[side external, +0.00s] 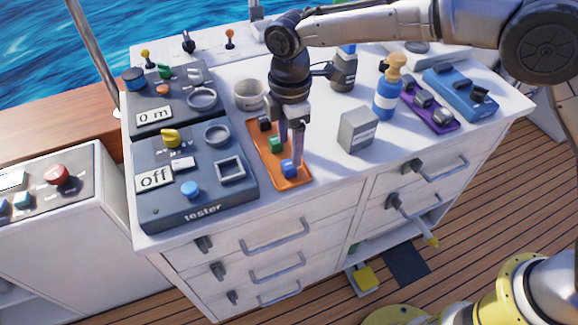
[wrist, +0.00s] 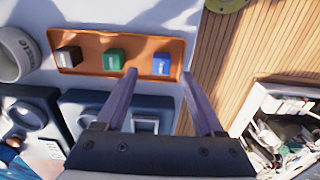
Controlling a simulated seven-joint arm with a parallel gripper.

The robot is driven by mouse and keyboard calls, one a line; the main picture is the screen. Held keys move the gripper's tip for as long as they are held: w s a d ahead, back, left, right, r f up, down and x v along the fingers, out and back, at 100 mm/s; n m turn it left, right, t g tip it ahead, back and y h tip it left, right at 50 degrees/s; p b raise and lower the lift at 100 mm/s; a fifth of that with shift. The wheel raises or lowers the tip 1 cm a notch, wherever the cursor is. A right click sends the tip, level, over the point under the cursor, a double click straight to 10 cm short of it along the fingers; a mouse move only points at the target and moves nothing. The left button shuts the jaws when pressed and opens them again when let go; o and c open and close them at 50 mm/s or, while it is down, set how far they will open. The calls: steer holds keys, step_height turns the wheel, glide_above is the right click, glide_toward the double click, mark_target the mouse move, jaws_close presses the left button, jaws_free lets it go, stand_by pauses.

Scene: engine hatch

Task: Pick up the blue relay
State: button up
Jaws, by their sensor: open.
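The blue relay (side external: 289,168) is a small blue block at the near end of the orange tray (side external: 266,160). In the wrist view the blue relay (wrist: 161,64) lies at the right end of the orange tray (wrist: 90,40). A green relay (side external: 277,145) and a dark relay (side external: 265,124) sit in the same tray. My gripper (side external: 290,150) is above the tray, over its green and blue end. In the wrist view my gripper (wrist: 160,82) is open and empty, its fingers apart, with the blue relay showing beyond and between the fingertips.
The dark tester box (side external: 190,172) stands just left of the tray. A grey box (side external: 357,130) stands to the right, a cup (side external: 249,94) behind. A blue bottle with tan top (side external: 388,92) and a purple tray (side external: 428,108) are further right. The counter's front edge lies close below the tray.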

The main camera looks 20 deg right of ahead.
mark_target(289, 164)
step_height(289, 164, down, 5)
steer(key=shift+s+a+r, duration=0.1)
steer(key=shift+c, duration=0.3)
jaws_close()
